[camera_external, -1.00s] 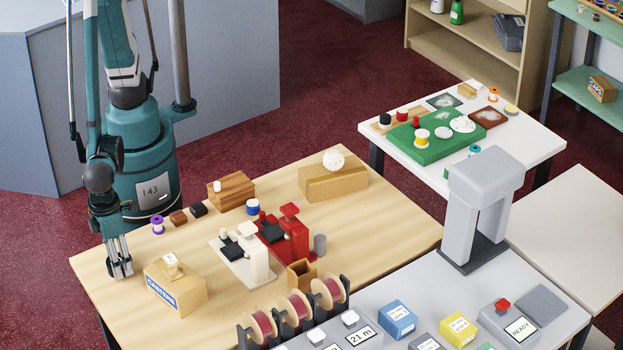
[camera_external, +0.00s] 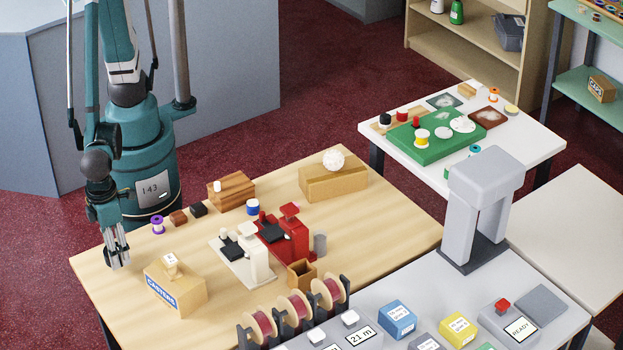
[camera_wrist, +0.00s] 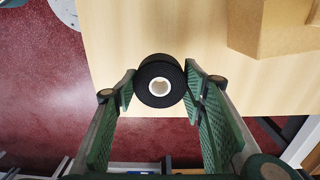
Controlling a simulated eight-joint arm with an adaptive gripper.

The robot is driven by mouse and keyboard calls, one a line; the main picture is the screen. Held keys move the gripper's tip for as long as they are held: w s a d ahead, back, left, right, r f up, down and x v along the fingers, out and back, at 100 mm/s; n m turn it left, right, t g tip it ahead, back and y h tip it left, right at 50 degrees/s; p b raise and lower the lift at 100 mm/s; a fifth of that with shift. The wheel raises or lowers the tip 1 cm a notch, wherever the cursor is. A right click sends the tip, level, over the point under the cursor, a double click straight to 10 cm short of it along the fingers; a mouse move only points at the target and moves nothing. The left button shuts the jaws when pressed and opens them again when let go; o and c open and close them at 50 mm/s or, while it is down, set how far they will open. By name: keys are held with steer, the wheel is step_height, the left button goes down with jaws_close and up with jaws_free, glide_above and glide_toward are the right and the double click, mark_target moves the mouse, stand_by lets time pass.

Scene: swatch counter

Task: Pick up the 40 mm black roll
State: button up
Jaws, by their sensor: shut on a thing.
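The black roll (camera_wrist: 145,92) shows in the wrist view, a dark disc with a pale hollow core facing the camera. My gripper (camera_wrist: 160,85) is shut on it, with one green finger pad against each side. In the external view my gripper (camera_external: 118,262) is over the left corner of the wooden table (camera_external: 120,305). The roll is hard to make out there, hidden among the fingers. I cannot tell for sure how high the roll is above the table.
A cardboard carton (camera_external: 178,288) stands just right of my gripper; it also shows in the wrist view (camera_wrist: 275,28). The white press (camera_external: 245,255) stands mid-table.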

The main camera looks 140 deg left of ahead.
steer(key=shift+r+p, duration=0.45)
steer(key=shift+r, duration=2.5)
